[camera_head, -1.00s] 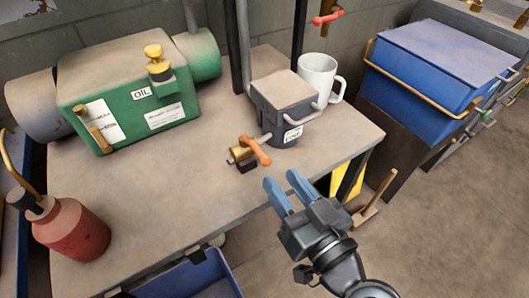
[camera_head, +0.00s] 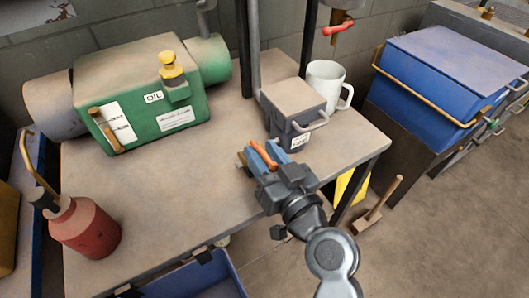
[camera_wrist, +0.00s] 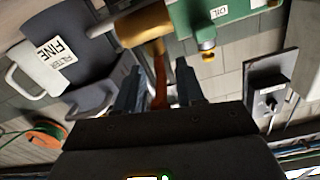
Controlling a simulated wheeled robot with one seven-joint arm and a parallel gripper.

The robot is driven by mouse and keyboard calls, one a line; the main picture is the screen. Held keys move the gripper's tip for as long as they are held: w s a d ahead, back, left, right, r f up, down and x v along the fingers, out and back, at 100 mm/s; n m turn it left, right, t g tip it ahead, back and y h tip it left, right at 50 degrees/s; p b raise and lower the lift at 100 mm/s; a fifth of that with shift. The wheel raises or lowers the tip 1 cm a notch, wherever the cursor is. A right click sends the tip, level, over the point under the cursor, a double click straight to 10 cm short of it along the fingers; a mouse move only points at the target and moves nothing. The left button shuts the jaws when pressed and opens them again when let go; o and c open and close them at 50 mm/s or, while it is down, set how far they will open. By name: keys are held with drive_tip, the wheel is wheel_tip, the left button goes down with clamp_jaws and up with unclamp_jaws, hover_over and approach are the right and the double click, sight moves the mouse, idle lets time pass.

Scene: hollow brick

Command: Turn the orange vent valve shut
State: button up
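The orange valve handle (camera_head: 263,154) sits at the table's front, beside the dark grey filter box (camera_head: 281,123). My gripper (camera_head: 262,157) has its two blue fingers on either side of the handle. In the wrist view the orange handle (camera_wrist: 160,80) lies between the fingertips (camera_wrist: 159,85), with a narrow gap showing on each side. The gripper looks open around it. The brass valve body (camera_wrist: 144,24) is just beyond the fingertips in the wrist view; in the head view my gripper mostly hides it.
A white mug (camera_head: 325,82) stands behind the filter box. A green oil tank (camera_head: 140,95) with a yellow knob and a red oil can (camera_head: 85,228) are to the left. Another red-handled valve (camera_head: 338,27) is up behind. A blue chest (camera_head: 430,80) stands right. The table's middle is clear.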

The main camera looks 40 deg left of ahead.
drive_tip(key=shift+c, duration=0.2)
clamp_jaws()
